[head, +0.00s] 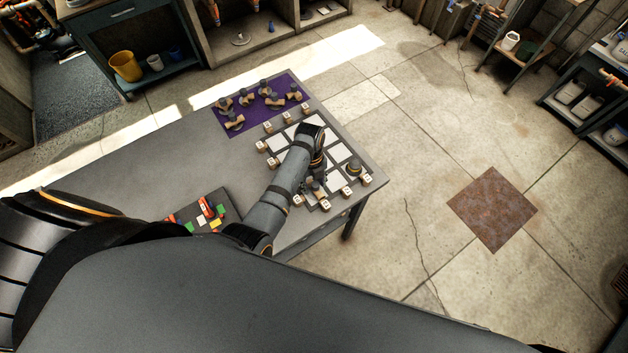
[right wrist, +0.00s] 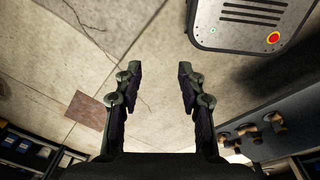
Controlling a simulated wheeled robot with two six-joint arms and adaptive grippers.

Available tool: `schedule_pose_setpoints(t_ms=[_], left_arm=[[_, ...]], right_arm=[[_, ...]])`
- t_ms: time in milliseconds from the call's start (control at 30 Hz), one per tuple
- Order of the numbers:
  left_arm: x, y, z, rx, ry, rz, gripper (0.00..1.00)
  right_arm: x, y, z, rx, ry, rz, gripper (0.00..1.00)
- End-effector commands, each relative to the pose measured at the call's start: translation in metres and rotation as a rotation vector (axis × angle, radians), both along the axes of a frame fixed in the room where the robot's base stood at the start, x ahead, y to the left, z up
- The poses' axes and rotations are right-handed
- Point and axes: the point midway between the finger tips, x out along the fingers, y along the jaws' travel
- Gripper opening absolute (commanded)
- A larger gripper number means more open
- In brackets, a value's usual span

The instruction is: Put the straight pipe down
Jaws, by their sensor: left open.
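My left gripper (head: 317,178) is over the near part of the white-squared board (head: 335,151), with its arm covering part of the board. It is open. A small brownish fitting with a dark end (head: 316,188) shows at its fingertips; I cannot tell whether this is the straight pipe or whether the fingers touch it. Another fitting (head: 354,168) stands on the board's right side. My right gripper (right wrist: 159,80) is open and empty in the right wrist view, above the floor and away from the table.
A purple mat (head: 228,111) with several pipe fittings lies on the table (head: 150,158) behind the board. Small marked blocks (head: 366,179) edge the board. A dark tray (head: 182,214) with coloured pieces lies near the arm. The floor at right is open around a rusty plate (head: 492,209).

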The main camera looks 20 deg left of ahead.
Motion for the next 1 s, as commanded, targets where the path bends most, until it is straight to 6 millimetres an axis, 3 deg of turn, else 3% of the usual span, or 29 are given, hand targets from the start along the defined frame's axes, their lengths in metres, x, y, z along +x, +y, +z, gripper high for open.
schedule_pose_setpoints(t_ms=[133, 267, 400, 600, 1000], left_arm=[[0.003, 0.001, 0.015, 0.0, -0.004, 0.0, 0.48], [0.006, 0.004, 0.046, -0.001, -0.006, 0.0, 0.48], [0.009, 0.006, 0.08, -0.001, -0.006, 0.001, 0.48], [0.011, 0.009, 0.111, 0.0, -0.003, 0.0, 0.48], [0.011, 0.01, 0.119, 0.001, 0.001, 0.0, 0.48]], right_arm=[[0.016, 0.003, -0.004, 0.004, -0.025, 0.0, 0.4], [0.028, 0.003, -0.008, 0.004, -0.044, 0.0, 0.4], [0.027, 0.003, -0.014, 0.003, -0.042, 0.0, 0.4], [0.021, 0.002, -0.019, 0.002, -0.032, 0.0, 0.4], [0.018, -0.002, -0.019, -0.002, -0.028, 0.002, 0.4]])
